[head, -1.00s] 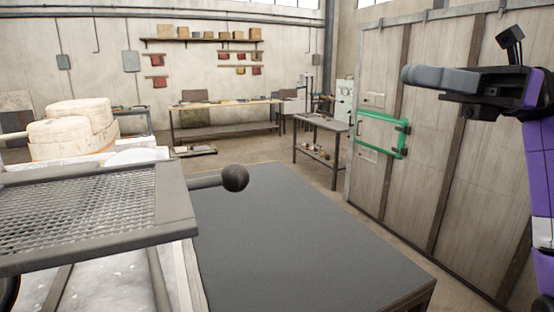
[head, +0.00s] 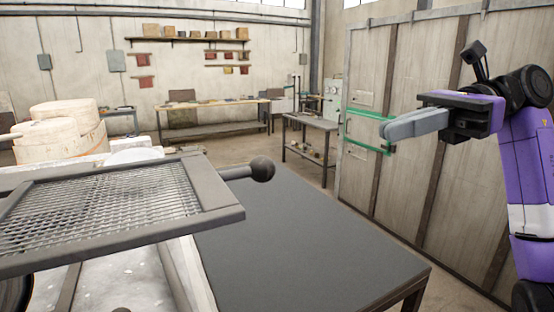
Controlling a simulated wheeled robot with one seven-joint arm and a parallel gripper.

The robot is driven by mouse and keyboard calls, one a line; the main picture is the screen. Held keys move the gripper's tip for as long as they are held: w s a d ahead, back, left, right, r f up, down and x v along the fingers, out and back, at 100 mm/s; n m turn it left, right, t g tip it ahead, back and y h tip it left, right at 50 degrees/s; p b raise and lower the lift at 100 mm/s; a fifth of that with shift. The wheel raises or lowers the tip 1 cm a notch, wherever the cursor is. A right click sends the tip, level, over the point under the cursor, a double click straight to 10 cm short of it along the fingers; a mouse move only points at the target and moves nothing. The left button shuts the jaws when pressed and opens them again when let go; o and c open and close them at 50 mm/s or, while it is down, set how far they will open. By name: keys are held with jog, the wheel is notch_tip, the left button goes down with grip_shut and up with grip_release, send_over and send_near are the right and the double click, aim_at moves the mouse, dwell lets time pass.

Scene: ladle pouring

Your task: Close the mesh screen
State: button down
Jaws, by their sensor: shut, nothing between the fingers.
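The mesh screen (head: 108,205) is a dark metal frame with a wire grid at the left of the head view. It lies roughly level above a pale, speckled surface. A short handle with a round dark knob (head: 262,169) sticks out from its right side. My gripper (head: 386,131) is at the upper right, in front of the sliding door, with its grey fingers pointing left. It is shut and empty, well apart from the knob and higher up. The left end of the screen is cut off by the picture edge.
A dark grey table (head: 300,245) fills the middle, its top bare. Pale round moulds (head: 62,140) stand behind the screen. A large panelled door (head: 425,110) with a green handle frame (head: 350,125) stands at the right. Workbenches (head: 215,108) are far back.

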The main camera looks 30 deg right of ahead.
jog(key=p+x, duration=0.5)
jog(key=x, duration=1)
jog(key=b, duration=0.8)
send_near(45, 209)
jog(key=x, duration=0.7)
jog(key=shift+a+r, duration=0.1)
jog(key=shift+a, duration=0.5)
